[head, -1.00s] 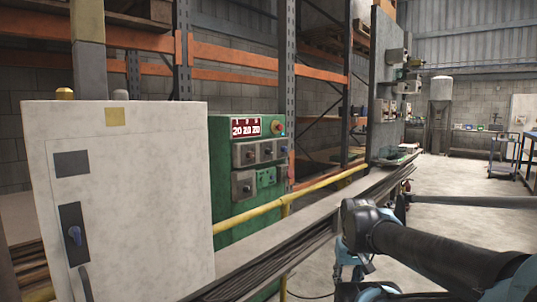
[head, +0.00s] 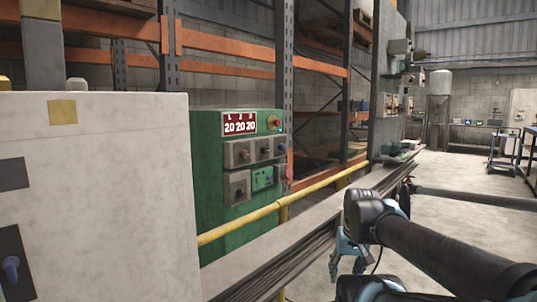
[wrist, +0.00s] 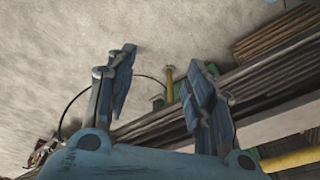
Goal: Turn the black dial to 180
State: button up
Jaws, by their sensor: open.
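A green control panel (head: 213,165) stands left of centre in the head view. It carries several small dials on grey boxes and one green box. One dark dial (head: 238,192) sits on the lower-left grey box; the dials are too small to tell for sure which is the black one or where it points. A red display (head: 239,124) above reads 20 20 20 under labels 1, 2, 3. My gripper (wrist: 160,78) is open and empty in the wrist view, pointing over the floor. In the head view it is right of the panel and well apart from it, partly hidden by my arm.
A white cabinet (head: 110,190) with a blue knob fills the left foreground. A yellow rail (head: 300,194) and a long ledge (head: 285,250) run between my arm and the panel. A red-topped button (head: 274,122) is beside the display. Open floor (head: 460,170) lies right.

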jog(key=w+a+r+m+t+y, duration=0.2)
jog(key=w+a+r+m+y, duration=0.15)
jog(key=w+a+r, duration=0.4)
jog(key=m+t+y, duration=0.8)
jog(key=m+y, duration=0.2)
jog(key=m, duration=0.4)
send_near(267, 151)
jog(key=shift+h, duration=0.25)
jog(key=x, duration=0.8)
jog(key=shift+a+r, duration=0.3)
jog(key=shift+a, duration=0.15)
jog(key=c, duration=1.1)
